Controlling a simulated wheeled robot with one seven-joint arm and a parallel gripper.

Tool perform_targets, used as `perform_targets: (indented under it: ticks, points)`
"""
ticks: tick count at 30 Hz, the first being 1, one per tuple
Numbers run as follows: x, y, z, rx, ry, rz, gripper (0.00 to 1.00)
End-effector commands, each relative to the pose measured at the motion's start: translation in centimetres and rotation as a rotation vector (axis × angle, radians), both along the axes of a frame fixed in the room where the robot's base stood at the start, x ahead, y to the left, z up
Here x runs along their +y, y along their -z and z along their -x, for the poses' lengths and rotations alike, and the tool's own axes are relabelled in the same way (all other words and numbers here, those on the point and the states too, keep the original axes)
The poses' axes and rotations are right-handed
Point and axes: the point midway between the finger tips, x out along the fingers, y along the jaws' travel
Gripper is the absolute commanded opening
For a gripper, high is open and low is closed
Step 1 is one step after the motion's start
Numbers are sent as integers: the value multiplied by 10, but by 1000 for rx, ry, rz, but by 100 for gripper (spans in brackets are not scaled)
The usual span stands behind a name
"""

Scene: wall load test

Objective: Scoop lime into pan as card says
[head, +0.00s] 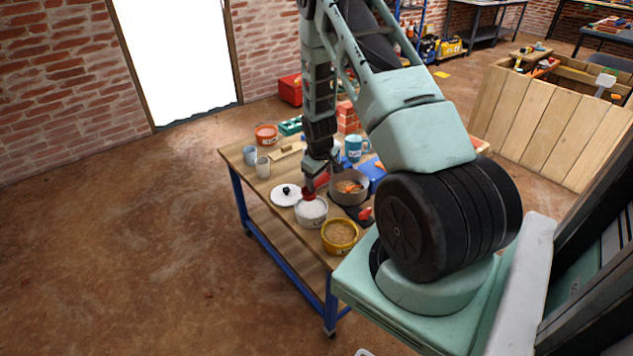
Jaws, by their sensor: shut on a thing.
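My gripper (316,176) is over the worktable, shut on a red scoop (308,195). The scoop's lower end is at the tub of white powder (312,212), probably the lime; I cannot tell whether it touches the powder. The pan (349,196), a grey round vessel with reddish-brown contents, stands just right of the tub. A yellow tub of brown grains (339,236) stands in front, near the table's edge. Any writing or card is too small to make out, and my arm hides part of the table.
A white lid with a black knob (283,196) lies left of the powder tub. Cups (263,168), an orange-red bowl (266,133), a blue mug (353,149) and bricks (348,117) stand farther back. The floor left of the table (240,160) is clear.

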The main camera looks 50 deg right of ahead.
Motion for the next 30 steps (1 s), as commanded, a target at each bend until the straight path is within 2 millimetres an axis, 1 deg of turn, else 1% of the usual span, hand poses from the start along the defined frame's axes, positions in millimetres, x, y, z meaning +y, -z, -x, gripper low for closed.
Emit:
perform_targets:
  ticks: [3, 8, 23, 30]
  points:
    - [-2, 3, -1, 4, -5, 16, 48]
    - [2, 8, -2, 7, -8, 61, 48]
    - [15, 22, -2, 17, -8, 282, 48]
    - [13, 41, -2, 16, -2, 276, 48]
